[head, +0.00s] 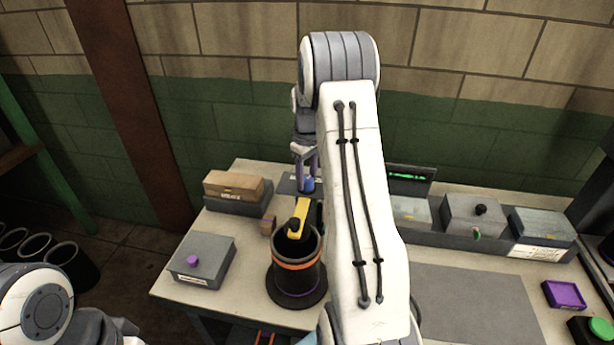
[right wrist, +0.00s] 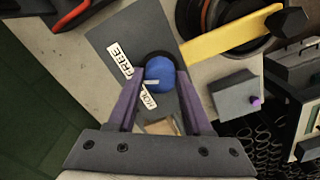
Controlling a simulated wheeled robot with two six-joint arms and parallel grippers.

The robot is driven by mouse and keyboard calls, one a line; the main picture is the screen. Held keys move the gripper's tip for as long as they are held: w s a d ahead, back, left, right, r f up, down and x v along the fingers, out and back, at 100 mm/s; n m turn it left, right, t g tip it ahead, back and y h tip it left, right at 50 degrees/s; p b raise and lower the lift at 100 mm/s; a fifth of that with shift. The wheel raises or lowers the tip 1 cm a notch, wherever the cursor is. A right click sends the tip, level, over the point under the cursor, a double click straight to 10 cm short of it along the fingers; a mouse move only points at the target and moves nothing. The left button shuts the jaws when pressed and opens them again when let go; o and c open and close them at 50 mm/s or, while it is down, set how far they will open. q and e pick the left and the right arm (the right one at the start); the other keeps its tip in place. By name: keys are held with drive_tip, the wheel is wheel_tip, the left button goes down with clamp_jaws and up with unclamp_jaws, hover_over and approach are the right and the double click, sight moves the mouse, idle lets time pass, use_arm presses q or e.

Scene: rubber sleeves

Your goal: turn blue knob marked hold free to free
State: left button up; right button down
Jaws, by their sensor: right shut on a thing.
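The blue knob (right wrist: 162,72) sits on a dark grey plate (right wrist: 115,32) with a white FREE label (right wrist: 119,60) and a HOLD label (right wrist: 148,97), partly covered. The knob's white pointer mark faces left in the right wrist view, between the two labels. My right gripper (right wrist: 161,80) has its purple fingers shut on the knob's sides. In the head view the knob (head: 308,184) shows under my right gripper (head: 306,172), at the back of the bench. My left gripper is out of view; only part of that arm shows at lower left.
A black cylinder (head: 299,278) with an orange band and a yellow lever (head: 299,217) stands in front of the knob. A grey box (head: 203,258) with a purple knob is left of it. Several boxes stand at right. My right arm hides part of the bench.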

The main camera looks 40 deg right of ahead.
sight(307, 179)
drive_tip(key=shift+m, duration=0.5)
drive_tip(key=shift+c, duration=1.6)
unclamp_jaws()
drive_tip(key=shift+r, duration=0.1)
drive_tip(key=shift+r, duration=0.3)
wheel_tip(307, 179, up, 10)
drive_tip(key=b, duration=0.2)
